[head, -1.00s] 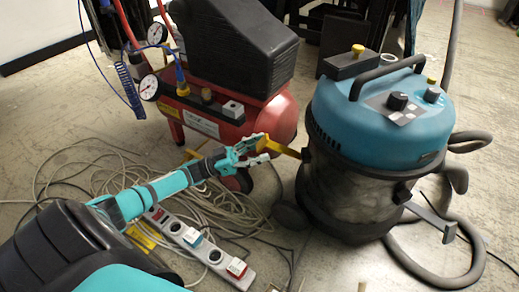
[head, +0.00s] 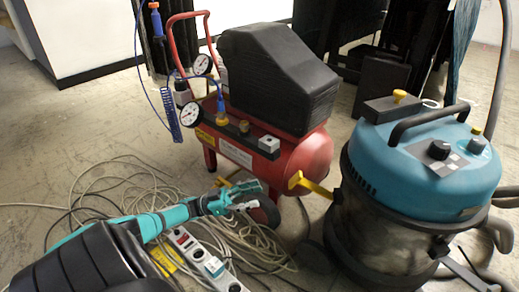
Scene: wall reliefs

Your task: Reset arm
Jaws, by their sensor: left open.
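My left gripper (head: 252,196) shows in the head view at the end of the teal arm that comes in from the lower left. Its fingers are apart and nothing shows between them. It is in front of the lower part of the red air compressor (head: 305,160), with the yellow part (head: 309,184) a little to its right. I cannot tell whether it touches the compressor. My right gripper is not in view.
A blue and black vacuum cleaner (head: 425,168) stands to the right. A white power strip (head: 207,262) and tangled cables (head: 105,185) lie on the floor below the gripper. Black equipment stands behind, and bare floor shows at the left.

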